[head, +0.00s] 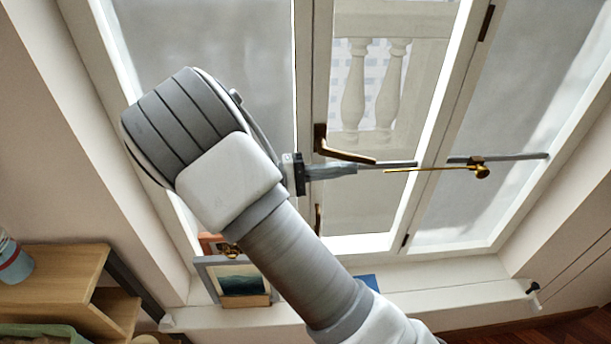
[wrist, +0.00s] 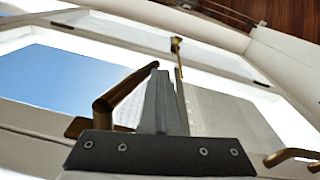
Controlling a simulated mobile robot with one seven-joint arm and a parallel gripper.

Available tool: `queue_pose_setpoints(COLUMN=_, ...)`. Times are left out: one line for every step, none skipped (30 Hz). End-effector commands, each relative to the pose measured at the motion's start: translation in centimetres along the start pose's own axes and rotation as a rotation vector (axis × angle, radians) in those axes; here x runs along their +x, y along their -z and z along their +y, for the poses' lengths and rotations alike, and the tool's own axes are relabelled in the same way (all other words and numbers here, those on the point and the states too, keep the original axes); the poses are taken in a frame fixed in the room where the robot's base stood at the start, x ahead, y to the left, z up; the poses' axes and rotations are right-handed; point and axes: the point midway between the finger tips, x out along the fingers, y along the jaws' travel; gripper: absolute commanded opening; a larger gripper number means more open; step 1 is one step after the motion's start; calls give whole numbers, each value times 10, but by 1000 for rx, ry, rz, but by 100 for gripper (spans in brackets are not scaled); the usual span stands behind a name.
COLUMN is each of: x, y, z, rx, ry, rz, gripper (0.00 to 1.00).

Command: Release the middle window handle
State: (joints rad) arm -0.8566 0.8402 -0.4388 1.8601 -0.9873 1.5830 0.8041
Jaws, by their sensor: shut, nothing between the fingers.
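A dark bronze lever handle (head: 345,152) is on the frame of the middle window in the head view. It also shows in the wrist view (wrist: 124,92), just left of the fingers. My gripper (head: 352,169) is shut and empty, its fingers pointing right just below the lever in the head view. In the wrist view, the gripper (wrist: 162,78) has its fingertips close beside the lever's free end. I cannot tell whether they touch. My arm hides part of the window's lower left.
A brass rod with a knob (head: 481,172) lies right of the fingers, by a grey bar (head: 515,157). Another bronze handle (head: 317,217) is lower down. A framed picture (head: 240,282) stands near the sill, and a wooden shelf (head: 50,268) is at the left.

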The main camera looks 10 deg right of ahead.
Motion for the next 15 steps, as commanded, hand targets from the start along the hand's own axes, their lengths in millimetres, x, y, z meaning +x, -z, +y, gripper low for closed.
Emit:
queue_pose_setpoints(x=3, y=-1, z=3, rx=1, ry=2, rz=-1, gripper=0)
queue_pose_setpoints(x=4, y=-1, z=4, rx=1, ry=2, rz=-1, gripper=0)
queue_pose_setpoints(x=5, y=-2, z=5, rx=0, ry=2, rz=-1, gripper=0)
queue_pose_setpoints(x=6, y=-2, z=6, rx=0, ry=3, rz=-1, gripper=0)
queue_pose_setpoints(x=7, y=-2, z=7, rx=0, ry=3, rz=-1, gripper=0)
queue_pose_setpoints(x=8, y=-2, z=8, rx=0, ry=3, rz=0, gripper=0)
queue_pose_setpoints(x=8, y=-2, z=9, rx=0, ry=3, rz=0, gripper=0)
queue_pose_setpoints(x=9, y=-2, z=10, rx=0, ry=3, rz=0, gripper=0)
queue_pose_setpoints(x=10, y=-3, z=11, rx=0, ry=3, rz=0, gripper=0)
queue_pose_setpoints(x=10, y=-3, z=12, rx=0, ry=4, rz=0, gripper=0)
queue_pose_setpoints(x=11, y=-3, z=12, rx=0, ry=4, rz=0, gripper=0)
queue_pose_setpoints(x=11, y=-3, z=13, rx=0, ry=4, rz=0, gripper=0)
queue_pose_setpoints(x=12, y=-3, z=14, rx=0, ry=4, rz=0, gripper=0)
queue_pose_setpoints(x=12, y=-3, z=14, rx=0, ry=4, rz=0, gripper=0)
queue_pose_setpoints(x=12, y=-3, z=14, rx=0, ry=5, rz=0, gripper=0)
